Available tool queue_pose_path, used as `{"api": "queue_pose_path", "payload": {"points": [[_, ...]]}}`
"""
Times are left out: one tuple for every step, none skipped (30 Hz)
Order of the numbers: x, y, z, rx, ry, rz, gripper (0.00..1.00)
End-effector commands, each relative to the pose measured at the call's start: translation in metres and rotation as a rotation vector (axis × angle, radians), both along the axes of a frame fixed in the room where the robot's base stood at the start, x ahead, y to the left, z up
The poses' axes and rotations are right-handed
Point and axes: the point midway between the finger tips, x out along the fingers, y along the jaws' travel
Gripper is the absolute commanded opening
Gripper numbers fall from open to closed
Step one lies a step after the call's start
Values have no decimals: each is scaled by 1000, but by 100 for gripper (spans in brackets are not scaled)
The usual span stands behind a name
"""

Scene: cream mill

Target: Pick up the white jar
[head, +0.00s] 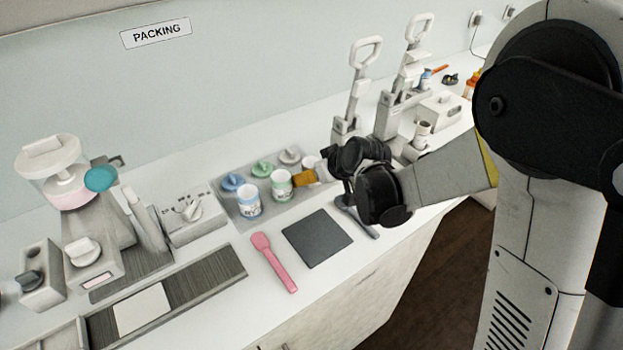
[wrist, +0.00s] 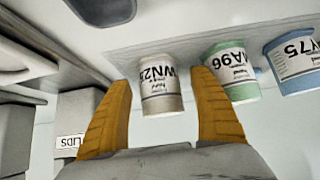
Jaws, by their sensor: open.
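The white jar (wrist: 161,92) looks off-white to beige in the wrist view, with a dark-lettered label. In the head view its pale top (head: 311,161) shows at the right end of the jar row, and my gripper hides most of the rest. My gripper (head: 314,175) is open. In the wrist view its two yellow fingers (wrist: 164,100) stand on either side of the white jar, with a gap on each side. The right finger is close to the green-banded jar (wrist: 231,73).
A grey tray (head: 228,217) holds a blue jar (head: 248,200), a green jar (head: 281,184) and several loose lids, including a white one (head: 289,155). A dark mat (head: 317,239) and a pink spatula (head: 272,261) lie in front. A lever press (head: 355,95) stands behind my gripper.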

Motion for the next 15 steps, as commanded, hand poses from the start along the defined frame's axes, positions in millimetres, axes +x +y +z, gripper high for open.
{"api": "queue_pose_path", "payload": {"points": [[2, 1, -4, 0, 0, 0, 72], [3, 2, -4, 0, 0, 0, 72], [3, 2, -3, -1, 0, -1, 72], [3, 2, -3, -1, 0, -1, 72], [3, 2, -2, -1, 0, -1, 72], [3, 1, -2, -1, 0, -1, 72], [3, 1, -2, -1, 0, -1, 72], [3, 1, -2, -1, 0, -1, 64], [3, 1, -2, -1, 0, -1, 52], [2, 1, -2, -1, 0, -1, 43], [2, 1, -2, -1, 0, -1, 33], [2, 1, -2, -1, 0, -1, 28], [2, 1, -2, -1, 0, -1, 28], [2, 1, -2, -1, 0, -1, 28], [2, 1, -2, -1, 0, -1, 28]]}}
